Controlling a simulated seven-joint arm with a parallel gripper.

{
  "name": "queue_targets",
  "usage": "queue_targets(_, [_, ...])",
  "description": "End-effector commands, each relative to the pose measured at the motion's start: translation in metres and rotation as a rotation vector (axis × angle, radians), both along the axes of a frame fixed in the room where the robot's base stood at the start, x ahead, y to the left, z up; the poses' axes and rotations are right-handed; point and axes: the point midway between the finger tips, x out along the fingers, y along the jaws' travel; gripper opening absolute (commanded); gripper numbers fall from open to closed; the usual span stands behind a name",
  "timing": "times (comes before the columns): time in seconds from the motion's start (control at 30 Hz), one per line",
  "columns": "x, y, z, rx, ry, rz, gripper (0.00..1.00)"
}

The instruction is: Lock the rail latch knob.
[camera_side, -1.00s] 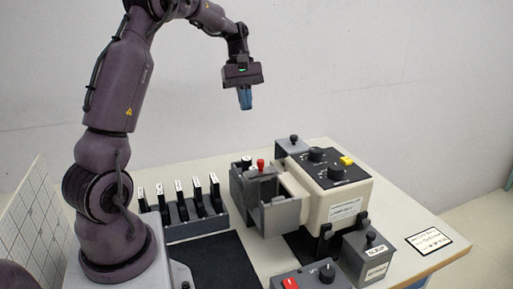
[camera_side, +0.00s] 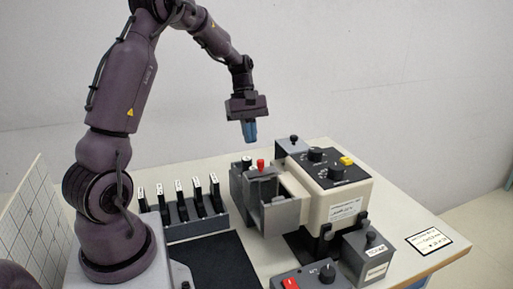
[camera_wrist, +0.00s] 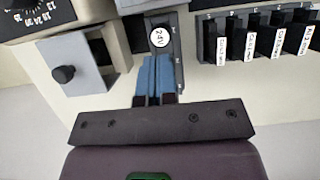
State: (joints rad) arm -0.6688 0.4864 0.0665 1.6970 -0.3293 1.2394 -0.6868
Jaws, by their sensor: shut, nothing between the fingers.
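My gripper (camera_side: 251,139) has blue fingers that are shut and empty, pointing down in the air above the back of the grey carriage (camera_side: 281,216). In the wrist view its fingertips (camera_wrist: 157,60) appear just below a knob with a round, white, marked top (camera_wrist: 158,38), with a gap in height that I cannot judge. That knob also shows in the side view (camera_side: 246,160), at the carriage's back left. A red knob (camera_side: 261,165) stands beside it. The frames do not label which is the rail latch knob. The fingers touch nothing in the side view.
A cream machine (camera_side: 345,207) with black dials stands right of the carriage. A grey block with a black knob (camera_side: 294,139) is behind it; the wrist view shows this knob (camera_wrist: 64,74) too. A rack (camera_side: 195,220) of several upright black pieces stands left.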

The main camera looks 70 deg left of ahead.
Motion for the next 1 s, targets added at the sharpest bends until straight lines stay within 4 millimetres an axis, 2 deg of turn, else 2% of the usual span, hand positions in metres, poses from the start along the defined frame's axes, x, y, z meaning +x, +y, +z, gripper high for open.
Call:
queue_targets(0.07, [-0.001,-0.007,-0.016,-0.004,0.004,-0.001,0.0])
queue_targets(0.3, [0.0,-0.039,-0.015,0.0,-0.001,-0.001,0.0])
queue_targets(0.47, [0.0,-0.046,-0.016,0.0,-0.001,-0.001,0.0])
queue_targets(0.8, [0.0,-0.048,-0.015,0.0,-0.001,0.0,0.0])
queue_targets(1.0, [0.0,-0.069,-0.015,0.001,-0.001,-0.003,0.0])
